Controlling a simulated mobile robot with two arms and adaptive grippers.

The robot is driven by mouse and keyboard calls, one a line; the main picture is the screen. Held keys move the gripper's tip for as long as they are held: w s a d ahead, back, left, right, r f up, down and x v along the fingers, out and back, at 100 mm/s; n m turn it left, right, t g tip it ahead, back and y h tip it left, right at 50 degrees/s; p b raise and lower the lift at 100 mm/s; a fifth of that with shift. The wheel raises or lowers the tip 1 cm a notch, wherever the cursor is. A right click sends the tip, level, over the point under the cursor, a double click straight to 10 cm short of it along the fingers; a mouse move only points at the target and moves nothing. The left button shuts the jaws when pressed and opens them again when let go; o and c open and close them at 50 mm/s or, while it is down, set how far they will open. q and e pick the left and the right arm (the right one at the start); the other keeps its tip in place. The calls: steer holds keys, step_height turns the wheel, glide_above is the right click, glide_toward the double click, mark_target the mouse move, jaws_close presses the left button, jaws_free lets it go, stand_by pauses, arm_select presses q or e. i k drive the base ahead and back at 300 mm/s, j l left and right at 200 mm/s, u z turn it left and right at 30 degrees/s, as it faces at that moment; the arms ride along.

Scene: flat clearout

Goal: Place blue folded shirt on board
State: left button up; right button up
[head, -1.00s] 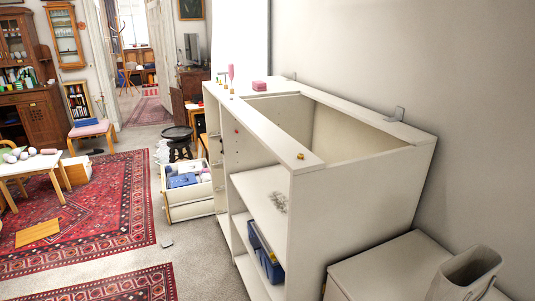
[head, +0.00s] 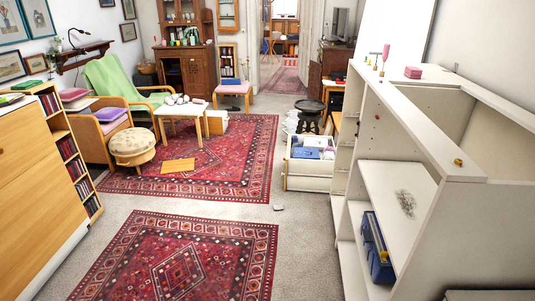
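A flat wooden board (head: 178,165) lies on the far red rug, in front of the small white table. A white open drawer or crate (head: 309,184) stands on the floor right of that rug. Blue folded cloth (head: 305,153) lies in it beside paler items; it may be the blue folded shirt, but it is too small to be sure. Neither of my grippers is in view.
A tall white shelf unit (head: 405,175) with a blue toolbox (head: 377,250) fills the right. A wooden cabinet (head: 35,190) stands at left, a round pouf (head: 133,146) beyond it. A small grey object (head: 278,207) lies on the carpet. The near rug (head: 180,260) is clear.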

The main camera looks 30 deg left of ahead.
mark_target(421, 206)
steer(key=u, duration=0.6)
steer(key=i+j+u, duration=0.15)
steer(key=i+u, duration=0.15)
steer(key=i, duration=0.5)
steer(key=i+j, duration=0.1)
steer(key=i, duration=0.55)
steer(key=i+j, duration=0.1)
steer(key=i, duration=0.5)
steer(key=i+j+z, duration=0.1)
steer(key=i, duration=0.55)
